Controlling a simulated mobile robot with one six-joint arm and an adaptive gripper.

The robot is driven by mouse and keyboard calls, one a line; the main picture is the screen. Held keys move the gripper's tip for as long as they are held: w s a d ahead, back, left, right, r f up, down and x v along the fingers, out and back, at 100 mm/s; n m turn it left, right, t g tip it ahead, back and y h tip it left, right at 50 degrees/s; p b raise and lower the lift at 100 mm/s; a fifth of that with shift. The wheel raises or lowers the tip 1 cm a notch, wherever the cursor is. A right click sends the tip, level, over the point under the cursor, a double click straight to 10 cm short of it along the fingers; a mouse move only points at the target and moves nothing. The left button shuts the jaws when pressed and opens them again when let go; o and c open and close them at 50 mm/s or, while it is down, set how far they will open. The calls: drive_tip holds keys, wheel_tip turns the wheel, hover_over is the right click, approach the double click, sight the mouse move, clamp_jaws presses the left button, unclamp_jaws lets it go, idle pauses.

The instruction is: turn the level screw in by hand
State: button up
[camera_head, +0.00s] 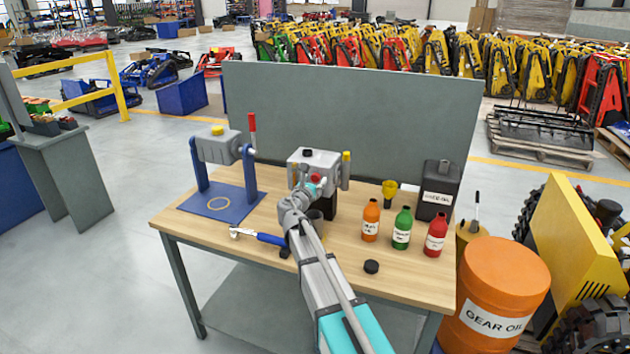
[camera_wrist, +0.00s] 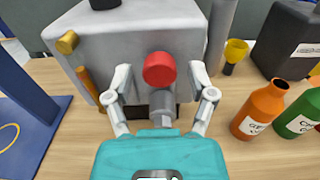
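A grey gearbox (camera_head: 325,168) stands on the workbench; its front face fills the upper middle of the wrist view (camera_wrist: 130,48). A round red screw head (camera_wrist: 160,69), which I take as the level screw, is on that face; it also shows in the head view (camera_head: 315,178). A grey cylindrical part (camera_wrist: 161,103) is just below it, partly hidden by my gripper. My gripper (camera_wrist: 160,78) is open, with one finger on each side of the red head and visible gaps to it. Whether the screw is seated cannot be told.
A brass plug (camera_wrist: 67,42) is at the gearbox's upper left. Orange (camera_head: 370,221), green (camera_head: 402,229) and red (camera_head: 435,236) bottles, a yellow funnel (camera_head: 389,190) and a black canister (camera_head: 438,187) stand right. A blue stand (camera_head: 221,203) and a blue-handled tool (camera_head: 270,239) are left.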

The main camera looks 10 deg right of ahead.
drive_tip(key=c, duration=0.9)
drive_tip(key=m, duration=0.6)
drive_tip(key=shift+m, duration=1.9)
drive_tip(key=m, duration=0.2)
drive_tip(key=shift+m, duration=0.4)
drive_tip(key=m, duration=0.3)
drive_tip(key=shift+m, duration=1.9)
